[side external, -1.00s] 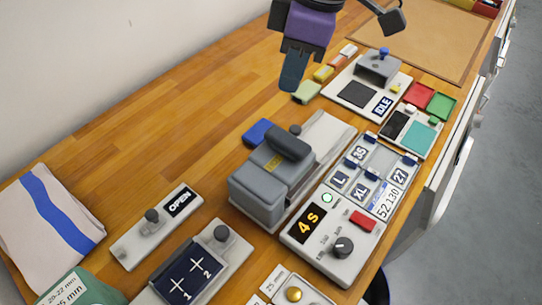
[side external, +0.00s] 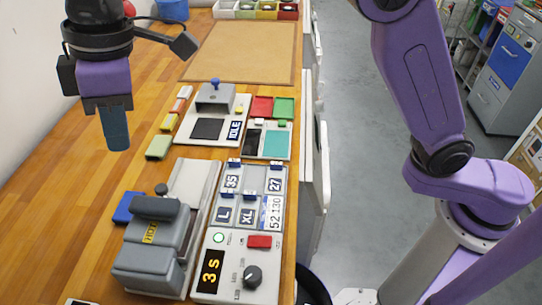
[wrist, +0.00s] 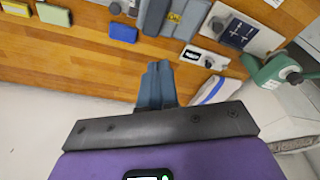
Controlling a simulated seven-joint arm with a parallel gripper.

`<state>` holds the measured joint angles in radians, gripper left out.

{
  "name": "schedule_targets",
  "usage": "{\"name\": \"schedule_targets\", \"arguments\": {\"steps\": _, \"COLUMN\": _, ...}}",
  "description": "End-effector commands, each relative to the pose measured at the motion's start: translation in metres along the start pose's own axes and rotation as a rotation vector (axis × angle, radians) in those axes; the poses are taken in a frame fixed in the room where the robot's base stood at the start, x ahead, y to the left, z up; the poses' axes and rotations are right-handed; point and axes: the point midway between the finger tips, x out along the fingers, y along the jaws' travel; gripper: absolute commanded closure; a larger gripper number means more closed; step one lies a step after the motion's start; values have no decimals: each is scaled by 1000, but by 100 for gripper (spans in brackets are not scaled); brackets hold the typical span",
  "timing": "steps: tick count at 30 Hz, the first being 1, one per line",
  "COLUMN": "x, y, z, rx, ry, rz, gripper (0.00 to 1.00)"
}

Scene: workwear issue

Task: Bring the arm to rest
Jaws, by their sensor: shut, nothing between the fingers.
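My gripper (side external: 117,147) hangs over the left part of the wooden bench (side external: 62,203) in the side external view. Its blue-grey fingers point down, closed together with nothing between them. It is left of a pale green block (side external: 158,147) and above and behind the grey press (side external: 155,245). In the wrist view the closed fingers (wrist: 157,68) stand clear of everything, with bench and wall behind them. The control panel (side external: 222,297) beside the press shows "3 s" and a lit green ring. The gap between fingers and bench is hard to judge.
A blue block (side external: 126,208) lies by the press. Bench at left is bare.

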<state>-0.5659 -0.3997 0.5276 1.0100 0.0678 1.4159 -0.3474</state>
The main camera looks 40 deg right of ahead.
Motion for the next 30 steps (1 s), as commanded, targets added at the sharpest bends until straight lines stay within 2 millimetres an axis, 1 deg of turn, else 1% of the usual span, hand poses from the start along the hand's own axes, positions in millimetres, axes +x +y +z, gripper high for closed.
{"name": "schedule_targets", "arguments": {"steps": 2, "x": 0, "y": 1, "z": 4, "rx": 4, "ry": -2, "rz": 0, "gripper": 100}}
{"name": "schedule_targets", "arguments": {"steps": 5, "x": -2, "y": 2, "z": 16, "rx": 12, "ry": -9, "rz": 0, "gripper": 100}}
{"name": "schedule_targets", "arguments": {"steps": 8, "x": -3, "y": 3, "z": 40, "rx": 29, "ry": -20, "rz": 0, "gripper": 100}}
{"name": "schedule_targets", "arguments": {"steps": 11, "x": -4, "y": 2, "z": 72, "rx": 48, "ry": -34, "rz": -1, "gripper": 100}}
{"name": "schedule_targets", "arguments": {"steps": 17, "x": -3, "y": -4, "z": 140, "rx": 85, "ry": -60, "rz": 1, "gripper": 100}}
{"name": "schedule_targets", "arguments": {"steps": 18, "x": -2, "y": -6, "z": 156, "rx": 93, "ry": -66, "rz": 2, "gripper": 100}}
{"name": "schedule_targets", "arguments": {"steps": 20, "x": -1, "y": -10, "z": 178, "rx": 103, "ry": -74, "rz": 3, "gripper": 100}}
{"name": "schedule_targets", "arguments": {"steps": 21, "x": 0, "y": -12, "z": 194, "rx": 109, "ry": -79, "rz": 4, "gripper": 100}}
{"name": "schedule_targets", "arguments": {"steps": 26, "x": 4, "y": -26, "z": 259, "rx": 137, "ry": -100, "rz": 8, "gripper": 100}}
{"name": "schedule_targets", "arguments": {"steps": 27, "x": 6, "y": -30, "z": 275, "rx": 142, "ry": -106, "rz": 9, "gripper": 100}}
{"name": "schedule_targets", "arguments": {"steps": 29, "x": 8, "y": -37, "z": 301, "rx": 153, "ry": -114, "rz": 10, "gripper": 100}}
{"name": "schedule_targets", "arguments": {"steps": 30, "x": 10, "y": -41, "z": 318, "rx": 159, "ry": -119, "rz": 11, "gripper": 100}}
